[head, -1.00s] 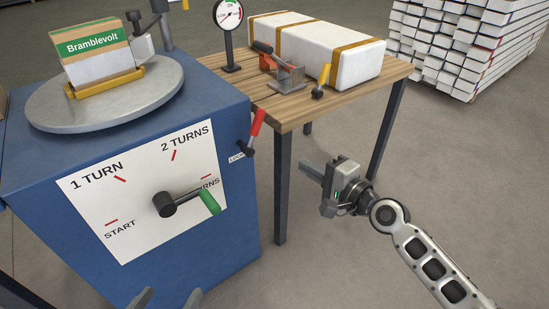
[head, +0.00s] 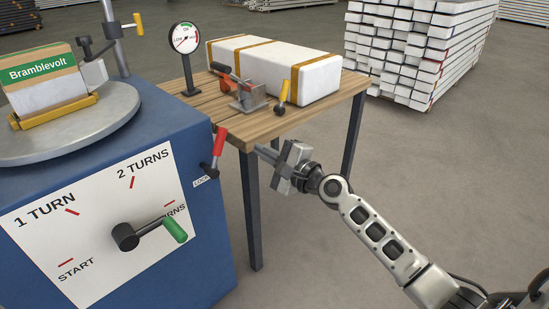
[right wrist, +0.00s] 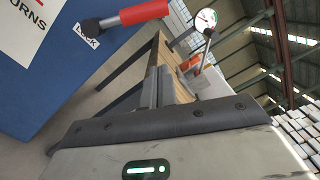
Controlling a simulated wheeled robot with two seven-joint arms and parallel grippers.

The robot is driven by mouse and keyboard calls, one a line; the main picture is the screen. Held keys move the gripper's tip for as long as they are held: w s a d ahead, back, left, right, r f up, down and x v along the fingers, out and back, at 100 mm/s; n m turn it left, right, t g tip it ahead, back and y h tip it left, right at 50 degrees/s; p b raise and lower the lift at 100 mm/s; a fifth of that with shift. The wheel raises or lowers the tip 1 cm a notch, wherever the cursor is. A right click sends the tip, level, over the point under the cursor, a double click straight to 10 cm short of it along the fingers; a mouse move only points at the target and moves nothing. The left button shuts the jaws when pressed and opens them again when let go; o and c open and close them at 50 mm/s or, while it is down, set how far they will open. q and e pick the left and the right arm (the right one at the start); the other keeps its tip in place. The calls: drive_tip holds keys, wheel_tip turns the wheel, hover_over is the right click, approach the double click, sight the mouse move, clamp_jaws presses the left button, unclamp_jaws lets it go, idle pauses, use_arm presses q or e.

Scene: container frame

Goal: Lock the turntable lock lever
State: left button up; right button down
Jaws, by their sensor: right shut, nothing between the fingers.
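The lock lever has a red handle (head: 219,142) on a black pivot on the right side of the blue turntable cabinet (head: 150,115). Its handle points up and slightly right, above a "LOCK" label (head: 203,181). My right gripper (head: 262,151) is shut and empty, to the right of the lever and apart from it, by the table's front edge. In the right wrist view, the red lever handle (right wrist: 145,12) lies at upper left, beyond the shut fingers (right wrist: 157,85). The turntable (head: 70,125) carries a Bramblevolt box (head: 42,75). My left gripper is not in view.
A crank with a green handle (head: 174,230) sticks out from the cabinet's dial panel. A wooden table (head: 262,127) holds a gauge (head: 185,40), a toggle clamp (head: 245,95) and a strapped white package (head: 315,78). Open floor lies right of the table.

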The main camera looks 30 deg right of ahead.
sight(218, 150)
use_arm(q)
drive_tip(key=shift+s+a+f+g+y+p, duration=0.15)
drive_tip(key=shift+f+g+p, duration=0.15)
drive_tip(key=shift+p, duration=0.3)
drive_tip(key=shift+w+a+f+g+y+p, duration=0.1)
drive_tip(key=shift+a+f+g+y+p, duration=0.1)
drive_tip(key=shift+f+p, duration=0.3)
use_arm(e)
drive_tip(key=w+a+r, duration=0.1)
drive_tip(key=w+a, duration=0.2)
drive_tip(key=a, duration=0.2)
drive_tip(key=shift+w+r, duration=0.15)
drive_tip(key=shift+r, duration=0.2)
use_arm(q)
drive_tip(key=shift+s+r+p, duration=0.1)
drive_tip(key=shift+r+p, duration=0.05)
drive_tip(key=shift+p, duration=0.15)
use_arm(e)
drive_tip(key=shift+a+r+n, duration=0.15)
drive_tip(key=shift+a+n, duration=0.05)
drive_tip(key=shift+n, duration=0.1)
